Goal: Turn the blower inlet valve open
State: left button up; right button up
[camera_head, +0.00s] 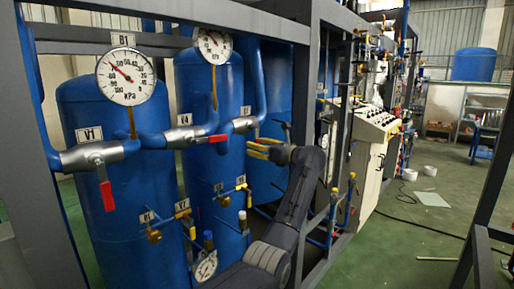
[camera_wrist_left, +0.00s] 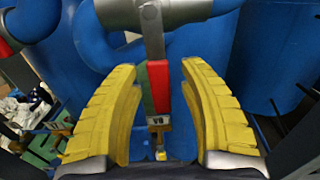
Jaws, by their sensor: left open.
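A silver valve body (camera_head: 243,125) sits on the blue pipe between the tanks. The wrist view shows a silver valve body (camera_wrist_left: 152,14) with a red lever (camera_wrist_left: 158,88) hanging down from it. My left gripper (camera_head: 262,148) is open in front of the pipe, with its yellow fingers (camera_wrist_left: 160,115) on either side of that lever. Gaps show between the lever and both fingers. In the head view the fingers largely hide this lever. My right gripper is not in view.
Valve V1 (camera_head: 95,157) has its red lever pointing down. Valve V4 (camera_head: 187,137) has its red lever along the pipe. Blue tanks (camera_head: 118,205), pressure gauges (camera_head: 125,77) and small taps (camera_head: 153,236) crowd the frame. Open floor (camera_head: 400,250) lies to the right.

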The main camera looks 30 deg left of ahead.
pick_arm(q)
jog(key=shift+c, duration=0.3)
grip_shut()
jog(key=shift+a, duration=0.1)
